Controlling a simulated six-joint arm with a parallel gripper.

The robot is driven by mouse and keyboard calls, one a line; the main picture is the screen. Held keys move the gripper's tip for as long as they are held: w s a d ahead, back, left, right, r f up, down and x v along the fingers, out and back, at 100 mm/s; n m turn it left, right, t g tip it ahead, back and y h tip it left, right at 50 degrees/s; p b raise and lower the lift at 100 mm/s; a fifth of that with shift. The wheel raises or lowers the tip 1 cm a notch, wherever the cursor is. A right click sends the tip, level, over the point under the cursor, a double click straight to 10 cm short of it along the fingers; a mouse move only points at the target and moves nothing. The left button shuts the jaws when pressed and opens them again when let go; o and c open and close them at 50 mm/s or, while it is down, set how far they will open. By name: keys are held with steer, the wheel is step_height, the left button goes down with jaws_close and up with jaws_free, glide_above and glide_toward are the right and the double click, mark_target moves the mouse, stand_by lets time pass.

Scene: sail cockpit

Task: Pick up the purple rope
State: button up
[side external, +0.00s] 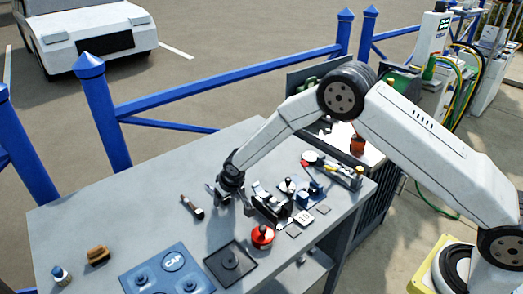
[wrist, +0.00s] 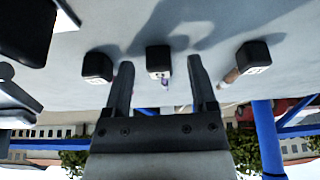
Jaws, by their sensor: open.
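I cannot make out a purple rope for certain in either view. In the wrist view, a small purplish spot (wrist: 167,83) shows between my fingers, just below a dark block with a pale face; it is too small to identify. My gripper (side external: 234,198) is low over the grey table, beside a cluster of dark fittings. In the wrist view my gripper (wrist: 160,65) has its two dark fingers well apart, with nothing visibly held between them.
The grey table (side external: 110,212) carries a red round part (side external: 262,236), a dark square plate (side external: 222,272), a blue plate marked CAP (side external: 150,266), a brown brush (side external: 97,255) and a small bottle (side external: 61,275). A dark cylindrical tool (side external: 191,205) lies left of my gripper. The left tabletop is mostly clear.

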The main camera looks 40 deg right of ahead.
stand_by(0.4)
jaws_close()
steer(key=shift+r, duration=0.2)
steer(key=shift+r, duration=0.9)
steer(key=s+d+r, duration=0.2)
steer(key=s+r, duration=0.9)
steer(key=s, duration=0.2)
steer(key=shift+s+d, duration=0.25)
steer(key=shift+s, duration=0.1)
steer(key=shift+d+f, duration=0.1)
